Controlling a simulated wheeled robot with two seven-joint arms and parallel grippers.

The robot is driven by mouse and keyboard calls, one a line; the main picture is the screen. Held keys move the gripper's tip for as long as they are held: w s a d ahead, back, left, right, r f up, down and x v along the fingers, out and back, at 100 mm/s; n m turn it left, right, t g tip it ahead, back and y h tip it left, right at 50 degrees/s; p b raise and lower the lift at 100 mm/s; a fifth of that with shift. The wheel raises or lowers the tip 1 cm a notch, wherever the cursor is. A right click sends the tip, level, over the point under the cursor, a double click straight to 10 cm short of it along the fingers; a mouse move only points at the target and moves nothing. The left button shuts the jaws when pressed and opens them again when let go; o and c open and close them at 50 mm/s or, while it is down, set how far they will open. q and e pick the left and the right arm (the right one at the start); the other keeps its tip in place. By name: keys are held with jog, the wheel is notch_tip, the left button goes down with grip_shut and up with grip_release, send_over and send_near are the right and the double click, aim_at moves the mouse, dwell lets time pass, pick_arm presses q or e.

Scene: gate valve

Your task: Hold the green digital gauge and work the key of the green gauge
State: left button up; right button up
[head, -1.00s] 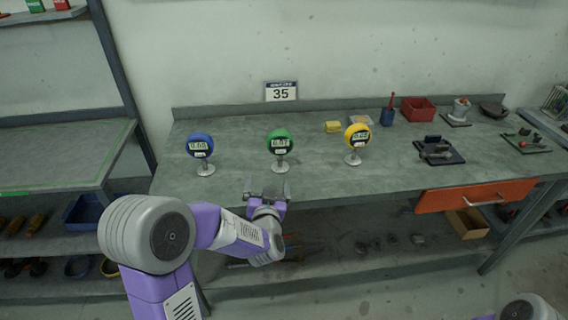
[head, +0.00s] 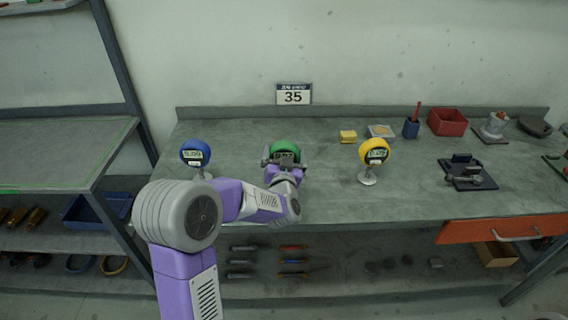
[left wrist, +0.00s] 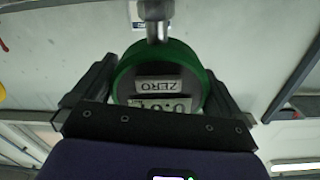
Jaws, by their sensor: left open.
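The green digital gauge (head: 285,147) stands on the workbench between the blue and yellow gauges. My left gripper (head: 285,159) is open at the gauge's front and hides most of its face and its stem. In the left wrist view the green gauge (left wrist: 161,54) appears upside down, between the two spread fingers. Its label reads ZERO, and its display is partly cut off by the gripper's body. Small gaps seem to show beside the rim; I cannot tell whether a finger touches it. My right gripper is not in view.
The yellow gauge (head: 374,152) stands to the right. A yellow block (head: 348,137), a blue cup (head: 411,128) and a red bin (head: 447,122) sit farther back. The workbench (head: 335,195) is clear in front of the yellow gauge.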

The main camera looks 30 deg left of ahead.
pick_arm(q)
jog(key=shift+w+a, duration=0.2)
jog(key=shift+w, duration=0.1)
jog(key=c, duration=0.9)
jog(key=shift+c, duration=0.3)
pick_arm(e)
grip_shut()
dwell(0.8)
